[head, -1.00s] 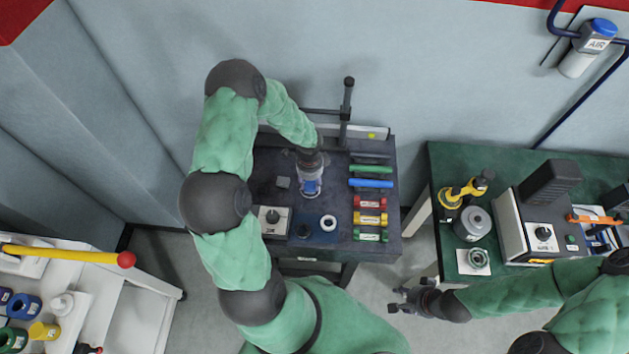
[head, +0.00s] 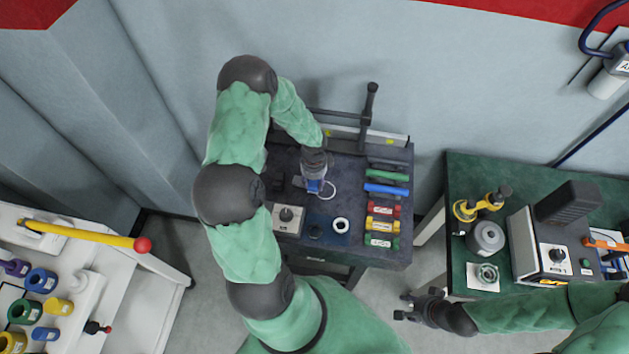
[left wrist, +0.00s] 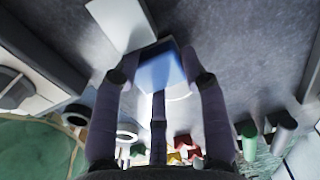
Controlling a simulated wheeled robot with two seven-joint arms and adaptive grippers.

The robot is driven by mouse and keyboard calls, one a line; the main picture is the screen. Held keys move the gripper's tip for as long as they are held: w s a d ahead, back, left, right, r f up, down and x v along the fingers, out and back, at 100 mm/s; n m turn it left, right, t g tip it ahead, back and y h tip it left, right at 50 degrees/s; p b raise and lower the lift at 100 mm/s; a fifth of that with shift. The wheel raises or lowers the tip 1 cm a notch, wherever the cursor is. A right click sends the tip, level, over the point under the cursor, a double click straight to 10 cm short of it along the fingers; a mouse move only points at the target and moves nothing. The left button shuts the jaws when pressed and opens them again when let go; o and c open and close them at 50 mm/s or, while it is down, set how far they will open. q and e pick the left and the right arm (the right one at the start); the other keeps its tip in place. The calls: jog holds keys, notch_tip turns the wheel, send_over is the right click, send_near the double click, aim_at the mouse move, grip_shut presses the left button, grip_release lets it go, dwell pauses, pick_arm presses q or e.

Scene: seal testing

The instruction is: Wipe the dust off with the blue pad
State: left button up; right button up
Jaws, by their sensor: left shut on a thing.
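The blue pad (left wrist: 160,68) is between the fingers of my left gripper (left wrist: 160,80) in the left wrist view. In the head view, my left gripper (head: 314,176) is shut on it and points down at the dark table (head: 295,258). The pad's blue (head: 314,187) shows just below the fingers. A thin white ring outline (head: 333,191) shows at the pad's right. I cannot make out dust clearly, nor whether the pad touches the surface. My right gripper (head: 408,308) is open and empty, off the table at the lower right.
A box with a black knob (head: 287,218) and a white ring on a blue mat (head: 340,225) stand near the front. Coloured bars (head: 384,206) lie at the right. A clamp stand (head: 367,115) rises behind. A green bench (head: 461,250) is further right.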

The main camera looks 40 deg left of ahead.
pick_arm(q)
jog(key=shift+r+p, duration=2.05)
jog(key=shift+r, duration=0.9)
jog(key=shift+w, duration=0.1)
jog(key=shift+r+p, duration=1.2)
jog(key=shift+r, duration=0.35)
jog(key=shift+f, duration=0.1)
